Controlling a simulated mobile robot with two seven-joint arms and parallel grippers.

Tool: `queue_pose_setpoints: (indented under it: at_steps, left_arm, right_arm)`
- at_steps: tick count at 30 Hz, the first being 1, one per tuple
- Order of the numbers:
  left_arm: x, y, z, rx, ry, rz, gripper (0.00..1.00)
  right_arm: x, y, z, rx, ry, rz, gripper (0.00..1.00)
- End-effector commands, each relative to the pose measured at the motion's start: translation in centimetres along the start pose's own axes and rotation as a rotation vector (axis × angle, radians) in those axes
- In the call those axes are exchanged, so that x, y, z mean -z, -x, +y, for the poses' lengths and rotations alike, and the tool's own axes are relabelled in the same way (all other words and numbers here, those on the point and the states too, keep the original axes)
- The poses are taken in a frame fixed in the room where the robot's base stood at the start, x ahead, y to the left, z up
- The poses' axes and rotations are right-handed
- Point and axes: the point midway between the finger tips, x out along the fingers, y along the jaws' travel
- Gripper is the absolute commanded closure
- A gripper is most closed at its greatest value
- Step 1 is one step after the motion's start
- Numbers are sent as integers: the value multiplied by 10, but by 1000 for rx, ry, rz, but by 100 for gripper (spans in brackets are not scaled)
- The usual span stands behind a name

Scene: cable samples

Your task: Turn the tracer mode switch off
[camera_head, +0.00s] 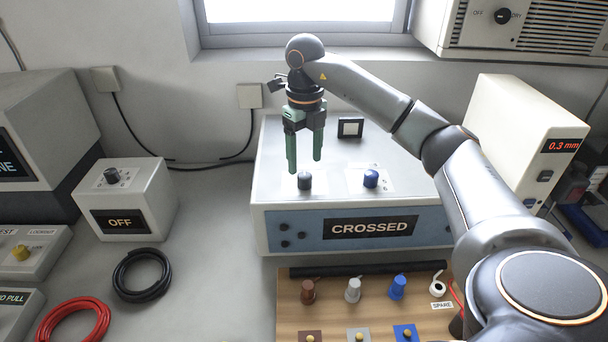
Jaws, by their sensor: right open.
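A wide white box with a blue front (262,218) shows "CROSSED" on its display (370,228). On its top are a dark grey knob (305,181) and a blue knob (371,178), each on a white plate with marks too small to read. A smaller white box (160,208) at left has a black knob (112,175) and a display reading "OFF" (120,222). I cannot read which knob is the tracer mode switch. My right gripper (304,165) points down, open and empty, with its green fingers close above or behind the dark grey knob. My left gripper is out of view.
A wooden board (290,320) with several coloured terminals lies in front. Black (142,275) and red (73,318) cable coils lie at left. A small black-framed square (350,127) stands behind the knobs. A cream gauge (505,125) reading "0.3 mm" stands at right.

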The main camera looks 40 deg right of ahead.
Motion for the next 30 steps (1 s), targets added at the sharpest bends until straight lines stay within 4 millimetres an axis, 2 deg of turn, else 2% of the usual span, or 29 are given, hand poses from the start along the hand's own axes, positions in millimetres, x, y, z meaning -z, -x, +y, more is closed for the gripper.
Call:
queue_pose_setpoints:
  at_steps: [3, 9, 19, 30]
  left_arm:
    - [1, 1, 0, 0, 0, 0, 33]
    - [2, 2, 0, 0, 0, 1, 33]
    - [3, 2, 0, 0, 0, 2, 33]
    - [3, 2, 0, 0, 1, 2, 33]
  right_arm:
    - [1, -21, 0, 0, 0, 3, 28]
    - [0, -39, 0, -1, 1, 0, 28]
    - [0, -43, 0, -1, 1, -1, 28]
    - [0, -43, 0, -1, 1, -1, 68]
